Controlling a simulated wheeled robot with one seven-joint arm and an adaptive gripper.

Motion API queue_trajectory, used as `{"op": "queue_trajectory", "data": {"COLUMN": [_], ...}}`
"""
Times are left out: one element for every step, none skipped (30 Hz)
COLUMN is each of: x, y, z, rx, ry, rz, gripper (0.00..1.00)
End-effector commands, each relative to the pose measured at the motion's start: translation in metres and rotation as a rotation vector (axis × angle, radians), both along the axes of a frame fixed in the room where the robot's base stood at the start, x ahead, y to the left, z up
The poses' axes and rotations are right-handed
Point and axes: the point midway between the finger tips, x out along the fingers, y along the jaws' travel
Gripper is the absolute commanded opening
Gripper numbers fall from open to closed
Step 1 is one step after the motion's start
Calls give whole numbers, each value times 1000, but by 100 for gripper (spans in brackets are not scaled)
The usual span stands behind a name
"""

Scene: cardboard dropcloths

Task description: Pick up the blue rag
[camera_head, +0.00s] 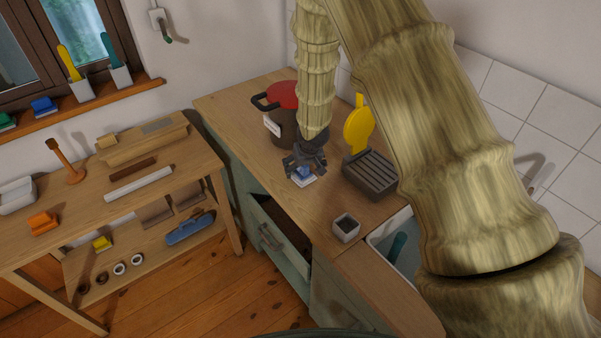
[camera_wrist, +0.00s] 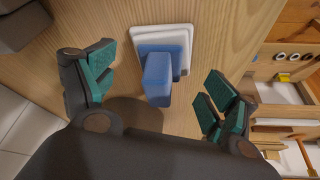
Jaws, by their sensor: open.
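A small blue folded piece, which looks like the blue rag (camera_wrist: 158,78), stands up from a white square dish (camera_wrist: 178,31) on the wooden counter in the wrist view. In the head view the blue rag (camera_head: 303,172) shows small and partly hidden under my gripper (camera_head: 304,162). My gripper in the wrist view (camera_wrist: 155,80) is open, with its green-padded fingers apart on either side of the rag. Neither finger visibly touches it.
A dark pot with a red lid (camera_head: 285,95) stands behind my gripper. A yellow-lidded grill (camera_head: 370,174) is close on the right. A small square pot (camera_head: 346,228) stands near the counter's front edge, above an open drawer (camera_head: 280,232). Another blue item (camera_head: 44,106) lies on the windowsill.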

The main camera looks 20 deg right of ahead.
Motion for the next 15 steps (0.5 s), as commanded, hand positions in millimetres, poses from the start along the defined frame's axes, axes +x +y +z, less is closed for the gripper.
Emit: {"op": "queue_trajectory", "data": {"x": [2, 3, 4, 4, 5, 5, 5, 5, 6, 6, 6, 6, 6, 6, 6], "y": [0, 0, 0, 0, 0, 0, 0, 0, 0, 0, 0, 0, 0, 0, 0], "z": [-3, -5, -8, -9, -10, -12, -12, -13, -14, -14, -14, -14, -14, -14, -14], "rx": [-1, -1, 0, 0, 1, 1, 1, 1, 1, 1, 1, 1, 1, 1, 1], "ry": [0, 0, 0, -1, -1, -1, 0, 0, -1, -1, -1, -1, -1, -1, -1], "rz": [2, 2, 2, 2, 1, 1, 0, 0, 0, 0, 0, 0, 0, 0, 0], "gripper": [86, 86, 86, 86, 86, 86, 86, 86, 86, 86, 86, 86, 86, 86, 86]}}
